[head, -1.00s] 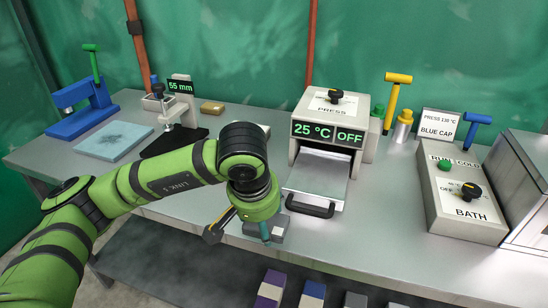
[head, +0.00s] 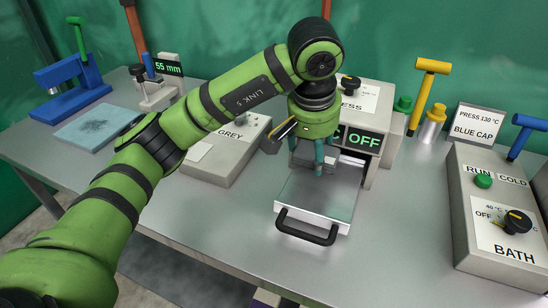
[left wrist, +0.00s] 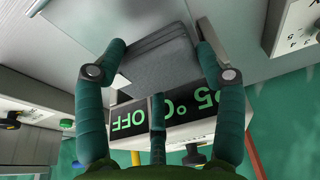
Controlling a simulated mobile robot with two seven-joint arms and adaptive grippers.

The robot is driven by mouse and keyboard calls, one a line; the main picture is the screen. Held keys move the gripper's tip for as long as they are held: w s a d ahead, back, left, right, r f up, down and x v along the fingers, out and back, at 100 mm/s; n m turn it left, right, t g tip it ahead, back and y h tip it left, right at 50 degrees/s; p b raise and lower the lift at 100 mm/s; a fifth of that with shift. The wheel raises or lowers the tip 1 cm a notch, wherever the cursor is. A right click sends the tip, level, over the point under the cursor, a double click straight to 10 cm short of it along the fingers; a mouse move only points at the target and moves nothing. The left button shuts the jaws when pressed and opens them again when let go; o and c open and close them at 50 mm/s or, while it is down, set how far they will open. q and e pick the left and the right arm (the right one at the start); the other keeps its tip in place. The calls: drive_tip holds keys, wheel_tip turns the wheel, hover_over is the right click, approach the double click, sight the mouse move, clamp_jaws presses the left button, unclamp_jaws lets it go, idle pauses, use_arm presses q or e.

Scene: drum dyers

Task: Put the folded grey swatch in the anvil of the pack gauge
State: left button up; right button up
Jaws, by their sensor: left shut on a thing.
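The folded grey swatch (left wrist: 155,62) is between the fingers of my left gripper (left wrist: 158,75) in the left wrist view, its layered edge showing. The pack gauge (head: 155,98) stands at the back left with a display (head: 168,68) reading 55 mm. It is well away from the gripper, and its anvil is too small to make out clearly. My right gripper is not in view.
The press (head: 384,120) reads OFF, its tray (head: 300,215) out with a black handle. A box marked GREY (head: 215,165) lies between gauge and press. A blue mat (head: 92,126) lies left. The bath box (head: 495,225) stands right.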

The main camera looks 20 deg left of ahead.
use_arm(q)
drive_tip(key=a+f, duration=0.1)
drive_tip(key=a, duration=0.2)
drive_tip(key=a+f+p, duration=0.1)
drive_tip(key=a+f, duration=0.1)
drive_tip(key=a, duration=0.1)
drive_tip(key=a+f, duration=0.2)
drive_tip(key=a, duration=0.1)
drive_tip(key=shift+a+f+p, duration=0.25)
drive_tip(key=shift+a+p, duration=0.05)
drive_tip(key=shift+a+f, duration=0.1)
drive_tip(key=shift+f, duration=0.15)
wheel_tip(320, 180, down, 3)
drive_tip(key=shift+f+p, duration=0.15)
drive_tip(key=shift+p, duration=0.35)
drive_tip(key=shift+f, duration=0.15)
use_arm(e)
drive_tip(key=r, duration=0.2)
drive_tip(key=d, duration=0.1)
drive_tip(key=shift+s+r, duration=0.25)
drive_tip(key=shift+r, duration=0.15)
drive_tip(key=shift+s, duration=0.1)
